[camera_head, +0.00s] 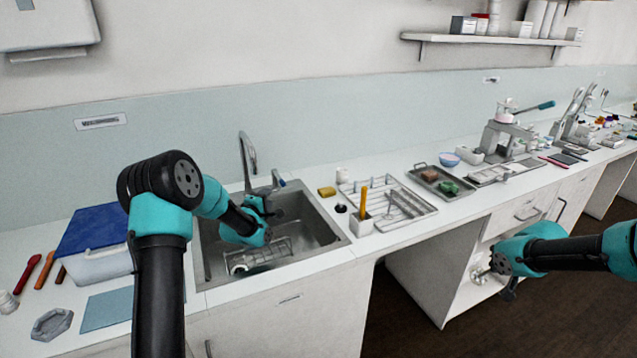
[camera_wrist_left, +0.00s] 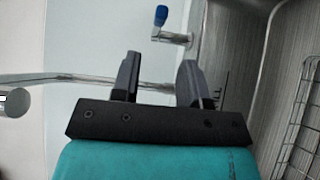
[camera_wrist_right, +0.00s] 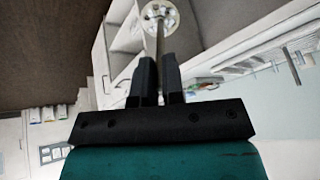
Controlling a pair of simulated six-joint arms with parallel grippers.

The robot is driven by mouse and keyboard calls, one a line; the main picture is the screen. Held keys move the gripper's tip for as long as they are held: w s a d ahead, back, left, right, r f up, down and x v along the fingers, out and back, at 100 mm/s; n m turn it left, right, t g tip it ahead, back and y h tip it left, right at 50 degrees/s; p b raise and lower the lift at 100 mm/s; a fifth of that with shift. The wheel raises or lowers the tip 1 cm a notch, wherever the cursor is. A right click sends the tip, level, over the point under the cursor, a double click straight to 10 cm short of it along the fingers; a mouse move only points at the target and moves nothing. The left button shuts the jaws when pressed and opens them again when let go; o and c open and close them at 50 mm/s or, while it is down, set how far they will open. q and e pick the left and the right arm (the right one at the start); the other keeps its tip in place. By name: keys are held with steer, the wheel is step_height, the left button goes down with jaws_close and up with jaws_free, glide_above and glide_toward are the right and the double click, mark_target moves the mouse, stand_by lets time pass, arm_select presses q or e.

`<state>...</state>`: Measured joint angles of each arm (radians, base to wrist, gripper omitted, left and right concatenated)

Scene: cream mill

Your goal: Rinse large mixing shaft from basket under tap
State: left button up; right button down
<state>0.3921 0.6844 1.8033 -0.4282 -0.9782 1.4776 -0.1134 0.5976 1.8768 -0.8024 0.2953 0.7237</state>
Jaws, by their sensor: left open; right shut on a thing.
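The large mixing shaft (camera_wrist_right: 160,45) is a thin metal rod with a round perforated disc at its far end. My right gripper (camera_wrist_right: 157,75) is shut on it, away from the sink and out over the floor in front of the counter; its disc shows in the head view (camera_head: 480,274). My left gripper (camera_head: 268,207) is open over the sink beside the tap (camera_head: 247,155). In the left wrist view the metal spout (camera_wrist_left: 60,79) passes behind the open fingers (camera_wrist_left: 158,75), and the blue-tipped lever (camera_wrist_left: 161,16) stands beyond them. The wire basket (camera_head: 262,254) lies in the sink.
The sink (camera_head: 330,228) is set in the white counter (camera_head: 350,247). Right of it are a yellow sponge (camera_head: 326,191), a white holder (camera_head: 361,222) and a drying rack (camera_head: 415,213). A blue-lidded box (camera_head: 92,235) stands to its left. Dark floor is open before the counter.

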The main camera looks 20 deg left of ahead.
mark_target(282, 181)
arm_select(q)
steer(key=shift+w, duration=0.1)
steer(key=w, duration=1.1)
steer(key=shift+w+a, duration=0.2)
steer(key=shift+w, duration=0.2)
steer(key=shift+c, duration=0.4)
jaws_close()
